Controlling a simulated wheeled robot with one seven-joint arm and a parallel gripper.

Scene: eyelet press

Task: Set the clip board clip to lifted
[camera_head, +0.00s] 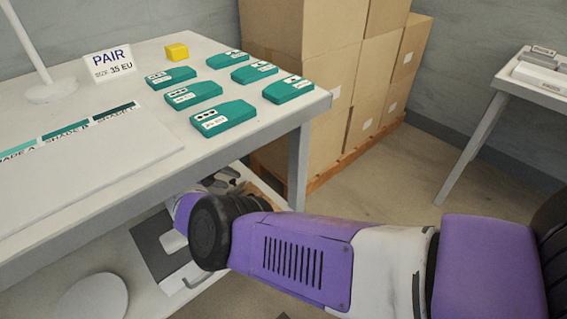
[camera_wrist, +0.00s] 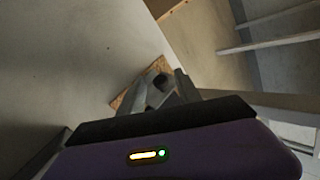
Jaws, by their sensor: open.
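The clip board appears to be the brown board on the lower shelf. In the wrist view its speckled brown edge (camera_wrist: 125,97) shows beside and behind my gripper (camera_wrist: 165,88). In the head view a small brown strip (camera_head: 264,193) shows just behind my gripper (camera_head: 222,181), under the table's edge. My gripper is open, with its fingers over or close to the board; I cannot tell whether they touch it. A small dark part between the fingers may be the clip, but its position cannot be made out. My arm hides much of this area in the head view.
The white table (camera_head: 120,190) overhangs the lower shelf (camera_head: 120,262), with its leg (camera_head: 298,165) close to my gripper. Several teal boxes (camera_head: 223,118) and a yellow block (camera_head: 176,51) lie on top. Stacked cartons (camera_head: 300,40) stand behind.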

